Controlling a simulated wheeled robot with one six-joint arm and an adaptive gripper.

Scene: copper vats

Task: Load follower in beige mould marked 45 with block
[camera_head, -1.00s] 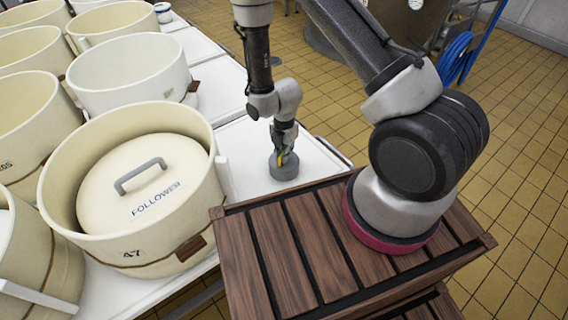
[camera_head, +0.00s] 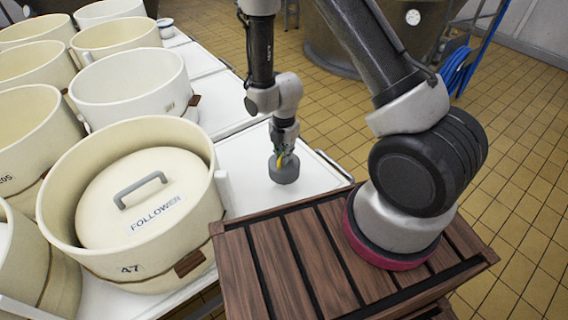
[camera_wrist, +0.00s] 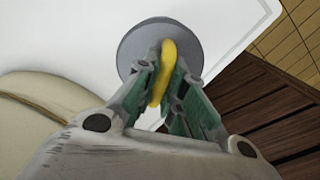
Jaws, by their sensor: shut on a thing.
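My gripper (camera_head: 283,156) is shut on the yellow handle of a round grey block (camera_head: 284,172). In the wrist view the fingers (camera_wrist: 168,88) close on the yellow handle above the grey disc of the block (camera_wrist: 133,47). The block is over or on the white table; I cannot tell whether it touches. A beige mould marked 47 (camera_head: 75,248) stands left of it, with a lid-like follower (camera_head: 105,205) inside bearing a grey handle and the word FOLLOWER. I see no mould marked 45.
Several other beige moulds (camera_head: 130,85) stand on the white table (camera_head: 245,180) behind and left. A wooden slatted platform (camera_head: 285,265) under my arm lies in front. The tiled floor (camera_head: 520,195) at right is open. A blue hose (camera_head: 459,64) hangs at the back right.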

